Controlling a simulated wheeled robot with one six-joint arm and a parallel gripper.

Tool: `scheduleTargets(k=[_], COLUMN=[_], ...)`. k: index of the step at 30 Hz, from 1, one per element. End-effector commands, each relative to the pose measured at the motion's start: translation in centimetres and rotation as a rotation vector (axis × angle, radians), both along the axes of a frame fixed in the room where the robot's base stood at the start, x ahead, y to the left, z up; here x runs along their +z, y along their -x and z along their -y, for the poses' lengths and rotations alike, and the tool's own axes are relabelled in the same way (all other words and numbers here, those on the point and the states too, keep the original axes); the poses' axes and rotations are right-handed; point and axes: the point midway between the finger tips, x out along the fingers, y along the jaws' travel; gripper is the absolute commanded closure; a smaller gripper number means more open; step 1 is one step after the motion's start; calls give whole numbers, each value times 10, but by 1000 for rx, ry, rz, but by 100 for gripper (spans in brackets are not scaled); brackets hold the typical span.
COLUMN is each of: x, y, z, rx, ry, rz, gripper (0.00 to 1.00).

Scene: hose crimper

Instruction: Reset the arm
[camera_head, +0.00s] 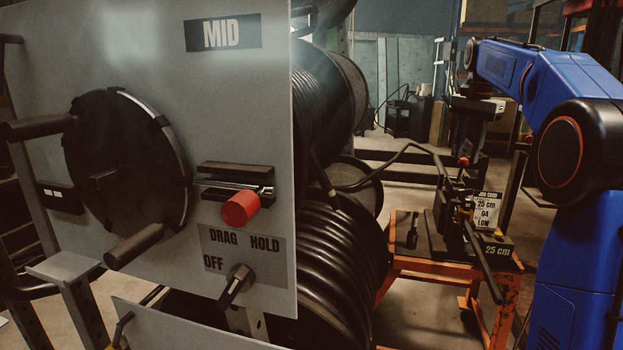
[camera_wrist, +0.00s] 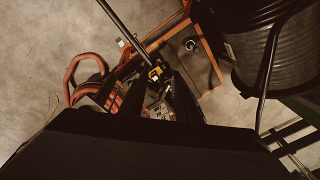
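My blue arm reaches in from the right in the head view. My gripper (camera_head: 468,146) hangs down above the bench, dark against a dark background. In the wrist view, two dark fingers (camera_wrist: 157,88) appear spread apart, with the bench fittings showing between them and nothing seen held. The crimper (camera_head: 458,215) stands on the orange bench (camera_head: 398,263) below my gripper, with a long dark lever slanting down to the right. Its yellow part (camera_wrist: 155,73) also shows in the wrist view. Fingertip contact cannot be made out.
A grey panel (camera_head: 150,25) with a black crank wheel (camera_head: 120,150), red knob (camera_head: 240,208) and DRAG/HOLD/OFF switch (camera_head: 236,285) fills the left. Hose reels (camera_head: 335,230) stand behind it; a hose runs toward the bench. A job card (camera_head: 487,208) reads 25 cm, 04, LOW.

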Motion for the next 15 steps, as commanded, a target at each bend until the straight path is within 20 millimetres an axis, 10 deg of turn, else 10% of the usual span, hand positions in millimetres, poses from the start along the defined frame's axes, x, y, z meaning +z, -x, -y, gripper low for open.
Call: scheduleTargets(k=[15], x=[-26], y=[141], z=[-74], rx=[339], ry=[58], rz=[97], gripper=[70])
